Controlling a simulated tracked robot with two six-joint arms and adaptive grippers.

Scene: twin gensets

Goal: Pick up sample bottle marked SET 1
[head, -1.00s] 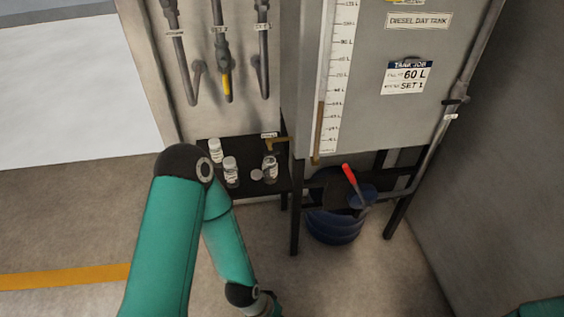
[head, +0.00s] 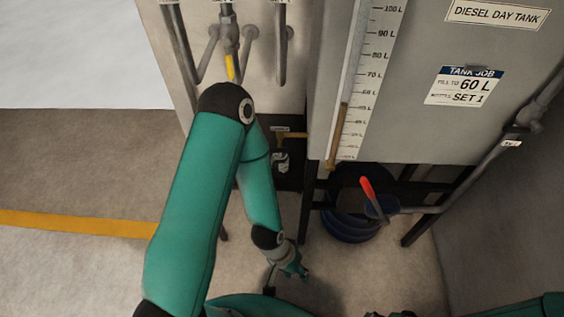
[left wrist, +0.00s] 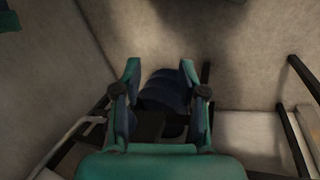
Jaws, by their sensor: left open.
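One small clear sample bottle (head: 281,163) with a white label shows in the head view on the dark shelf below the pipes. I cannot read its marking. My left arm covers the part of the shelf to its left, hiding anything there. My left gripper (head: 290,268) is low over the floor, in front of and below the shelf, apart from the bottle. In the left wrist view the left gripper (left wrist: 161,78) has its fingers apart with nothing held between them. No bottle shows in that view.
The grey diesel day tank (head: 410,130) stands right of the shelf on black legs. A blue drum (head: 350,225) and a red-handled item (head: 367,188) are below it. A brass tap (head: 291,135) juts near the bottle. Floor to the left is clear.

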